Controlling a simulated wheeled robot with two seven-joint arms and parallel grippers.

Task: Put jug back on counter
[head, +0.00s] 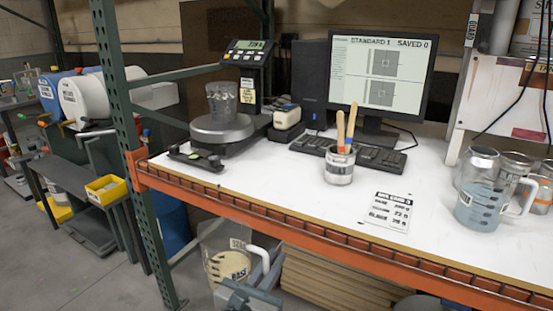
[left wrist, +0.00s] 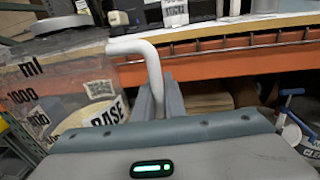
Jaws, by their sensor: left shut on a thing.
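In the left wrist view the jug (left wrist: 65,90) is at the left, slightly tilted in the picture, and the handle (left wrist: 150,60) rises between the fingers of my left gripper (left wrist: 160,100). My right gripper is not in view.
On the counter are a scale (head: 222,130) with a cup, a tin with sticks (head: 339,165), a keyboard, a monitor (head: 380,75) and a printed label sheet (head: 390,211). Another jug (head: 480,205) and tins stand at the right.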

